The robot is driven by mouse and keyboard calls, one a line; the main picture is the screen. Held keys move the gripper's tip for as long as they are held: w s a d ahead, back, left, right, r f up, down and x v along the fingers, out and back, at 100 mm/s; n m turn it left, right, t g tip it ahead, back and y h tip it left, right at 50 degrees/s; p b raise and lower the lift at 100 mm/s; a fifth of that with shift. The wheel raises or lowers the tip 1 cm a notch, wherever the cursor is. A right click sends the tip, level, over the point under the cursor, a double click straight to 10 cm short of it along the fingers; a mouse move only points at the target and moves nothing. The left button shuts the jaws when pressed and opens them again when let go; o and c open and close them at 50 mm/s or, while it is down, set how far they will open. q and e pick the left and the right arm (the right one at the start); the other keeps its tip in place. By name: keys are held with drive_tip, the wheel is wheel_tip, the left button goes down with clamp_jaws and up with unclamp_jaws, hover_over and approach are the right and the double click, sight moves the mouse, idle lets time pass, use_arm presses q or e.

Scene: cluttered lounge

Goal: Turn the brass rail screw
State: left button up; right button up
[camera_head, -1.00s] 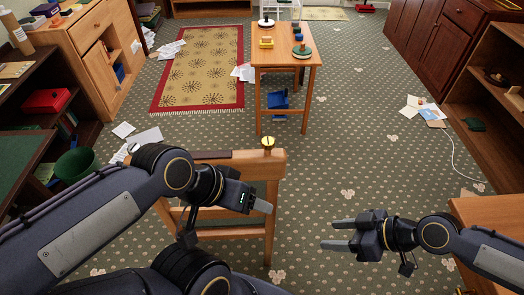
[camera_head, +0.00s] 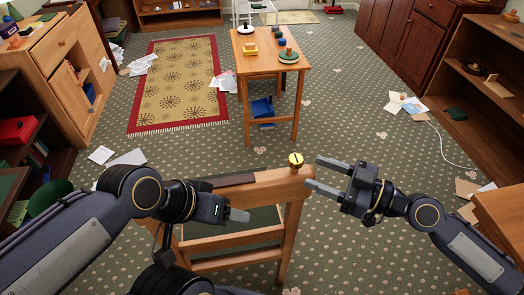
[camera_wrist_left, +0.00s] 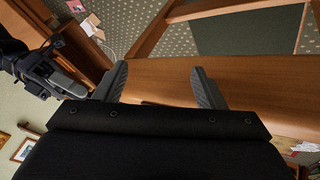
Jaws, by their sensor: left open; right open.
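The brass rail screw (camera_head: 295,159) stands upright on the right end of a wooden top rail (camera_head: 263,192), with a dark slot line on its round head. My right gripper (camera_head: 311,171) is open, its two fingertips pointing left just right of the screw; the screw does not appear gripped. My left gripper (camera_head: 246,216) is low in front of the rail, left of the screw. In the left wrist view my left gripper (camera_wrist_left: 158,75) has its fingers spread, with a wooden board beyond them; I cannot tell whether they touch it. The screw is not seen in that view.
A dark strip (camera_head: 234,180) lies on the rail. A small wooden table (camera_head: 268,52) with toys stands beyond it. A patterned rug (camera_head: 182,85) and loose papers (camera_head: 126,158) lie on the floor. A wooden cabinet corner (camera_head: 503,215) is close at right.

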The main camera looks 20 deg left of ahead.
sight(286, 169)
drive_tip(key=a+p, duration=0.1)
drive_tip(key=a, duration=0.6)
drive_tip(key=shift+w+r, duration=0.1)
drive_tip(key=shift+a, duration=0.7)
drive_tip(key=c, duration=1)
